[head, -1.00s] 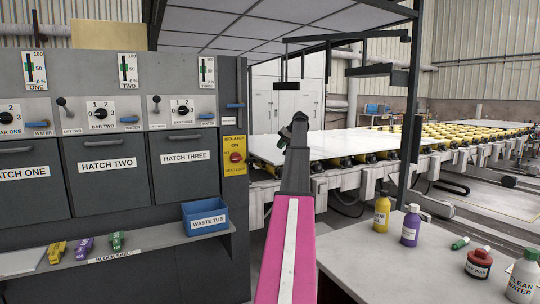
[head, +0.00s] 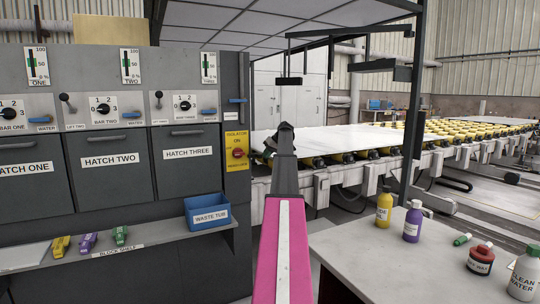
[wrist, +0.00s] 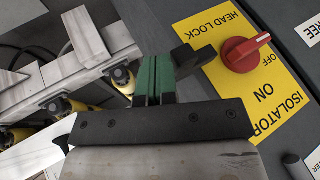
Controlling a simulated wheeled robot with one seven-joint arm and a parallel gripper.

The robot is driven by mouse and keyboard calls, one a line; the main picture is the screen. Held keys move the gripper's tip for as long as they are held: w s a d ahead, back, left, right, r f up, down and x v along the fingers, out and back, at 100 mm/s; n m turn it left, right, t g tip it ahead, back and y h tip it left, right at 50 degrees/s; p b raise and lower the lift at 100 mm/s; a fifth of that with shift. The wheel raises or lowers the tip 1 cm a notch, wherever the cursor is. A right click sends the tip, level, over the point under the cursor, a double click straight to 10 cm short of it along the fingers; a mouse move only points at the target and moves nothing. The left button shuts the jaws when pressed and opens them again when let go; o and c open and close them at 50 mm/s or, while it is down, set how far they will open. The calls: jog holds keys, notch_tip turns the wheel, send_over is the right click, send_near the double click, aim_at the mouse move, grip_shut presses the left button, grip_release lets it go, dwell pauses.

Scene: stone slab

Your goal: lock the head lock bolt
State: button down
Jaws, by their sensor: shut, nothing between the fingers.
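A yellow isolator plate (wrist: 208,75) carries the words HEAD LOCK, OFF, ON and ISOLATOR, upside down in the wrist view; it also shows in the head view (head: 236,140). A dark block (wrist: 188,58), likely the head lock bolt's handle, stands at the plate's edge by the words HEAD LOCK. Its lower part is hidden behind my gripper, so I cannot tell its position. My gripper (wrist: 154,78) is shut and empty, its green-faced fingers together just left of the dark block. I cannot tell whether they touch. In the head view my gripper (head: 270,148) is right of the plate.
A red isolator knob (wrist: 243,54) sits on the plate, close to my fingers. A blue waste tub (head: 207,213) stands on the shelf below. A roller conveyor bearing a white slab (head: 345,137) lies behind my arm. A table with bottles (head: 375,250) stands at right.

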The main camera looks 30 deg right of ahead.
aim_at(259, 155)
jog(key=shift+a, duration=0.1)
jog(key=shift+w+a, duration=0.15)
jog(key=shift+a, duration=0.95)
jog(key=shift+w+a, duration=0.1)
jog(key=shift+a, duration=1)
